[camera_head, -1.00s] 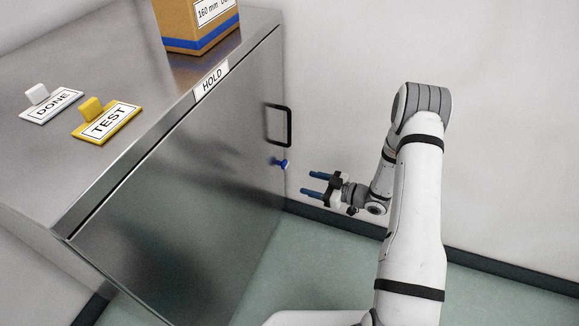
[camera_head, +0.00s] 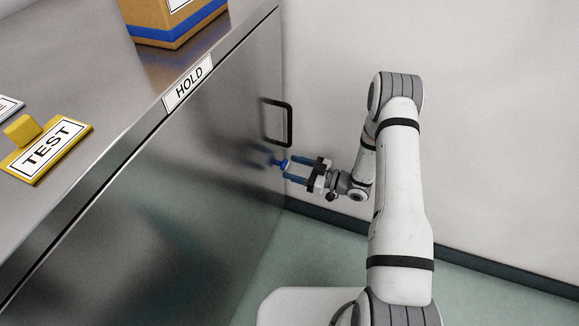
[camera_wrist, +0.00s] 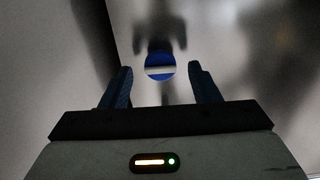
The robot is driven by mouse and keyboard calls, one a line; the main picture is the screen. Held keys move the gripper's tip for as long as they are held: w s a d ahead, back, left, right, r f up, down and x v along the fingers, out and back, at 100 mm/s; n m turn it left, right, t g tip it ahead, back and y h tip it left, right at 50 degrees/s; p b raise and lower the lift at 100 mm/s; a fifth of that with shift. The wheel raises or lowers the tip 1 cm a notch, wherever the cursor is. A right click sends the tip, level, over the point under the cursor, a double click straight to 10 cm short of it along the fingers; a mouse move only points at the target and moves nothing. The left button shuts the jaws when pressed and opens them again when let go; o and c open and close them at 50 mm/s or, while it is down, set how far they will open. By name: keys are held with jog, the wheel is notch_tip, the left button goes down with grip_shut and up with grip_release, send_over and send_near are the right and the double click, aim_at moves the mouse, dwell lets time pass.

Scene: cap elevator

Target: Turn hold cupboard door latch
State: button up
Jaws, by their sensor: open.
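The steel HOLD cupboard door (camera_head: 190,190) is flush with the cupboard front and looks shut. Its latch is a small blue knob (camera_head: 280,163) below the black door handle (camera_head: 277,122). In the wrist view the latch (camera_wrist: 160,66) is a round blue face with a white horizontal bar. My gripper (camera_head: 291,170) is at the latch, its blue fingers pointing at the door. In the wrist view my gripper (camera_wrist: 160,86) is open, with one finger on each side of the latch and a gap on both sides. The head view does not show clearly how far the fingertips reach.
The HOLD label (camera_head: 188,83) is on the cupboard's top edge. A white wall (camera_head: 480,120) is behind my arm. Green floor (camera_head: 300,250) is clear beside the cupboard.

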jog(key=shift+x, duration=1.1)
jog(key=shift+c, duration=0.2)
jog(key=c, duration=0.9)
jog(key=shift+c, duration=0.3)
